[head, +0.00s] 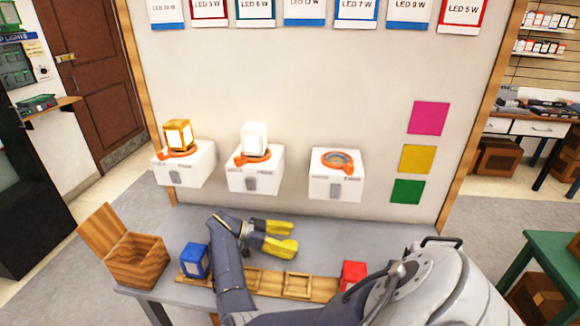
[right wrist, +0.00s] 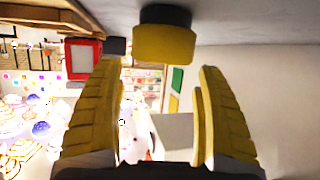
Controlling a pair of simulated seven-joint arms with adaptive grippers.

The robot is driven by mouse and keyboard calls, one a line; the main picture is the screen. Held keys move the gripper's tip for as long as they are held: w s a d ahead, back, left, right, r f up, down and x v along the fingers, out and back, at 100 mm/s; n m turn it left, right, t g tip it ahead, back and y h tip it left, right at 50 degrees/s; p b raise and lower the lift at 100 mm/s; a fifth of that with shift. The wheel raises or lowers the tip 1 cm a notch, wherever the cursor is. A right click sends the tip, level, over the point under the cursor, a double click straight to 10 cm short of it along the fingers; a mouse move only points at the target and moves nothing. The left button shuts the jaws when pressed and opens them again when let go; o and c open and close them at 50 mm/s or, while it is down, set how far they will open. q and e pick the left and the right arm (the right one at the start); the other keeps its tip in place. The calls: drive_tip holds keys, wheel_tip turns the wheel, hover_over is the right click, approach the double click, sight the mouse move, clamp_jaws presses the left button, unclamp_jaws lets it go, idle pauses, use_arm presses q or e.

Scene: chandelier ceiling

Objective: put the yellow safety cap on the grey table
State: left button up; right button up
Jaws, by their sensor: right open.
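A yellow-gold framed cap (head: 178,135) with glowing panes sits on the orange ring of the left white lamp base (head: 184,166), by the wall. My right gripper (head: 288,238), with yellow fingers, is over the grey table (head: 385,236), to the right of and nearer than that cap, and apart from it. In the right wrist view the fingers of my right gripper (right wrist: 165,110) stand wide apart with nothing held between them. A blunt yellow shape (right wrist: 165,45) shows above them; I cannot tell whether it is part of my gripper. My left gripper is not in view.
A middle lamp base (head: 255,176) carries a lit white cap (head: 257,140); the right base (head: 337,184) is empty. A wooden rack (head: 310,286) along the front holds a blue cube (head: 195,261) and a red cube (head: 353,273). An open wooden box (head: 137,262) stands at the left.

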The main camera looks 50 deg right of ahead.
drive_tip(key=v, duration=1.1)
drive_tip(key=shift+w+a, duration=0.25)
drive_tip(key=shift+a, duration=0.05)
